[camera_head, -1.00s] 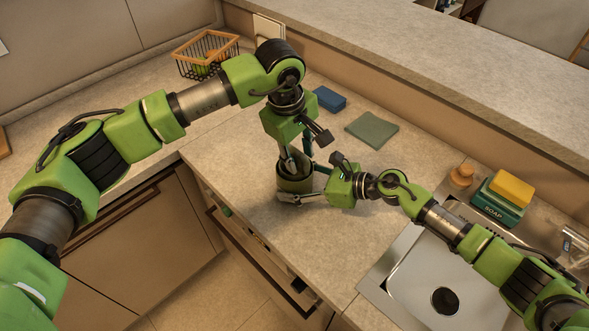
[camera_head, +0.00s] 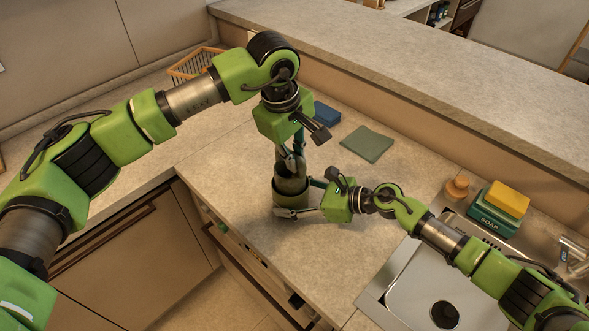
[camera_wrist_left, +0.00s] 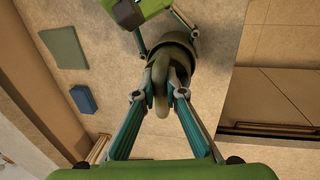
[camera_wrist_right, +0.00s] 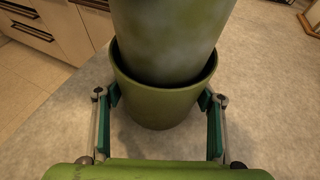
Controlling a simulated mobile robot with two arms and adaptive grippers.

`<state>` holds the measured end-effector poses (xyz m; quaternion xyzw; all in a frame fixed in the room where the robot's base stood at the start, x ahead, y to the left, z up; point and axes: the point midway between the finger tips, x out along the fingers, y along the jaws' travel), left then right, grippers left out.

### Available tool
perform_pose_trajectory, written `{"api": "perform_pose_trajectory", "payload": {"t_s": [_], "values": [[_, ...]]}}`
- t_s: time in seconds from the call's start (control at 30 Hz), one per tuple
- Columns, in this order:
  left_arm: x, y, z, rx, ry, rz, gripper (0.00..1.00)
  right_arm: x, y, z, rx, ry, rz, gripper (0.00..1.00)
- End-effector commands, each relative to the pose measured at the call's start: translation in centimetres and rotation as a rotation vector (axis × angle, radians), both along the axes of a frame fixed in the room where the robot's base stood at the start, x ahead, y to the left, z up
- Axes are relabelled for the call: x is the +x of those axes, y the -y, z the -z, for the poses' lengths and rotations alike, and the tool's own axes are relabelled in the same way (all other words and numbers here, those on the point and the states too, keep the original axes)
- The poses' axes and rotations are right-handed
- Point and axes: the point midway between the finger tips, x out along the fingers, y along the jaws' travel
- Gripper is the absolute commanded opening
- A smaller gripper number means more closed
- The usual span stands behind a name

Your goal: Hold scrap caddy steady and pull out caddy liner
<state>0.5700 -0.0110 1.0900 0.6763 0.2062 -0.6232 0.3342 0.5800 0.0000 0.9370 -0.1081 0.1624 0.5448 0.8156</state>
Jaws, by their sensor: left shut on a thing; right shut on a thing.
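The scrap caddy (camera_head: 291,199) is an olive-green round pot standing upright on the counter. The caddy liner (camera_head: 291,180), a mottled green cylinder, rises above the caddy's rim, its lower part still inside. The right wrist view shows the liner (camera_wrist_right: 170,35) within the open rim of the caddy (camera_wrist_right: 158,103). My left gripper (camera_wrist_left: 163,97) is above and shut on the liner's top part. My right gripper (camera_wrist_right: 160,98) is shut on the caddy, one finger on each side of its outer wall. The liner's bottom edge is hidden inside the caddy.
A blue block (camera_head: 327,113) and a green cloth (camera_head: 367,144) lie behind the caddy. To the right are a sink (camera_head: 415,285), a green soap box (camera_head: 497,213) with a yellow sponge (camera_head: 508,198) on it, and a wire basket (camera_head: 196,62) stands back left. The counter's front edge is close.

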Motion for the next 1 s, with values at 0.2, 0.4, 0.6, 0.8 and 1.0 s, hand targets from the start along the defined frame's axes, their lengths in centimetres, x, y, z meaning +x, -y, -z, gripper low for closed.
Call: {"api": "perform_pose_trajectory", "payload": {"t_s": [0.2, 0.4, 0.6, 0.8, 1.0], "values": [[0.1, 0.1, -6.5, 0.0, 0.006, -0.001, 0.0, 0.0, 0.0, 0.0, 0.0, 0.0, 0.001, 0.28], [0.0, 0.0, -11.0, -0.001, 0.004, 0.0, 0.0, 0.0, 0.0, 0.0, 0.0, 0.0, 0.0, 0.28], [0.0, 0.0, -13.5, 0.0, 0.001, 0.0, 0.0, 0.0, 0.0, 0.0, 0.0, 0.0, 0.0, 0.28], [0.0, 0.1, -15.4, -0.001, 0.001, 0.0, 0.0, 0.0, 0.0, 0.0, -0.001, 0.0, 0.0, 0.28], [0.0, 0.0, -16.8, 0.0, 0.0, 0.0, 0.0, 0.0, 0.0, 0.0, -0.001, 0.0, 0.0, 0.28]]}}
